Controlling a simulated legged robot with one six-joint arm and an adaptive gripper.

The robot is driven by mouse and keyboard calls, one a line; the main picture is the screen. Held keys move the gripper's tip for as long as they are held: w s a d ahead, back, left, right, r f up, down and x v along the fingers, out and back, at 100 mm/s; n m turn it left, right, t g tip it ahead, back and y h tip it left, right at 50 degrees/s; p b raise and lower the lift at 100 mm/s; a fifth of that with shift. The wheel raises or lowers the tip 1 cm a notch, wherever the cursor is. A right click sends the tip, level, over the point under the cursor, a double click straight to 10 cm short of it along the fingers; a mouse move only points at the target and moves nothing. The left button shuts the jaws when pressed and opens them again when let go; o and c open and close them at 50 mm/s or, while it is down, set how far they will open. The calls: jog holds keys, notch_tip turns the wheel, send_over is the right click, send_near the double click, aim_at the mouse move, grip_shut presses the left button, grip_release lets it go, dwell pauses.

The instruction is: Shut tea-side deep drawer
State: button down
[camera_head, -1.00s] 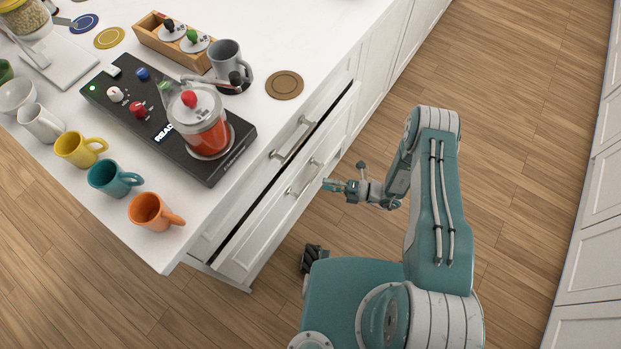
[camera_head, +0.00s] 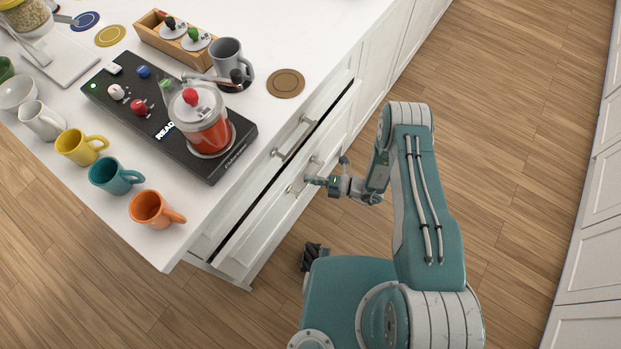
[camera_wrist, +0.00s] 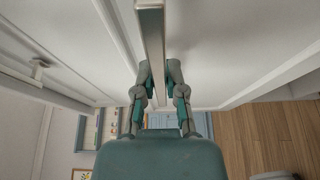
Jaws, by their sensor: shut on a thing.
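The deep drawer (camera_head: 262,240) is the lower white front in the counter's side, and it stands a little open, with a dark gap along its top edge. Its metal bar handle (camera_head: 293,187) also shows in the wrist view (camera_wrist: 152,35) as a long bar running up from between my fingers. My gripper (camera_head: 313,180) is at this handle. In the wrist view my gripper (camera_wrist: 158,76) has one finger on each side of the bar and is shut on it. The drawer's inside is hidden from both views.
Above is another drawer with its own handle (camera_head: 293,138). The countertop holds a black appliance (camera_head: 130,110) with a red-filled jar (camera_head: 208,138), and several mugs, the orange one (camera_head: 152,210) near the edge. Wooden floor (camera_head: 480,150) is clear to the right.

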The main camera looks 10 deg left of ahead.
aim_at(301, 174)
jog(key=shift+f, duration=0.1)
jog(key=shift+w+a, duration=0.35)
jog(key=shift+a, duration=0.5)
jog(key=shift+w+a, duration=0.3)
jog(key=shift+a, duration=0.5)
jog(key=shift+d, duration=0.1)
jog(key=c, duration=1)
grip_release()
jog(key=o, duration=0.3)
jog(key=shift+a, duration=0.25)
jog(key=d, duration=1.2)
